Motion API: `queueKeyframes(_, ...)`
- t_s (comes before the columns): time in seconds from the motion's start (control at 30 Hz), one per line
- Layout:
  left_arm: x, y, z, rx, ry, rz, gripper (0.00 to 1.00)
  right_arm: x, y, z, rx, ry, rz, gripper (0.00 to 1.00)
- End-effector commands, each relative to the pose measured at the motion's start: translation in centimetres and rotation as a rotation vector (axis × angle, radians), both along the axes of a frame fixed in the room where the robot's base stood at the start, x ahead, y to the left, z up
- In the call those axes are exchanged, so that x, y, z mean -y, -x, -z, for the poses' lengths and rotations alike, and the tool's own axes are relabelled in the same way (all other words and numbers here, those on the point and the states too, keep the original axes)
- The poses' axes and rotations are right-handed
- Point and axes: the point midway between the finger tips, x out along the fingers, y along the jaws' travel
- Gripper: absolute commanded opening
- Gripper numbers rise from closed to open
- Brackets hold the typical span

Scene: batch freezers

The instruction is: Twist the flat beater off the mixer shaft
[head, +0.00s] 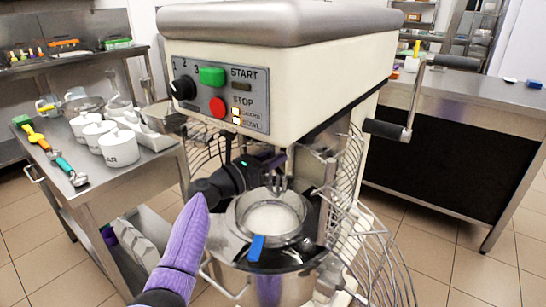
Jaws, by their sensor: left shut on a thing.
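The mixer (270,90) stands in the middle with its control panel facing me. The flat beater (279,182) is a grey metal piece hanging under the mixer head, just above the bowl. My left gripper (275,163) reaches in from the left under the head and is shut on the beater's upper part. The fingers and the head hide the shaft and the joint. The steel bowl (240,248) sits below with pale contents (272,218). My right gripper is not in view.
Wire guard parts (372,255) surround the bowl at the right and left. A crank handle (408,100) juts out at the right. A blue piece (256,248) is at the bowl's front. A steel cart (160,170) with white canisters (120,147) stands left, a counter (460,125) right.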

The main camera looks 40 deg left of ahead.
Motion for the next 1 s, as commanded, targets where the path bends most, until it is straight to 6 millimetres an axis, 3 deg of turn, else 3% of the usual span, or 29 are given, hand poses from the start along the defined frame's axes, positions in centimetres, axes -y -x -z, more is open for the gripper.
queueKeyframes(0.43, 0.0, 0.0, 1.7, -0.001, 0.000, 0.000, 0.00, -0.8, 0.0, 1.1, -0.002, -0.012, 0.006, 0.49)
queueKeyframes(1.0, 0.0, 0.0, 2.9, 0.000, 0.000, 0.000, 0.00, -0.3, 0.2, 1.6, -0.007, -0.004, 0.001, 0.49)
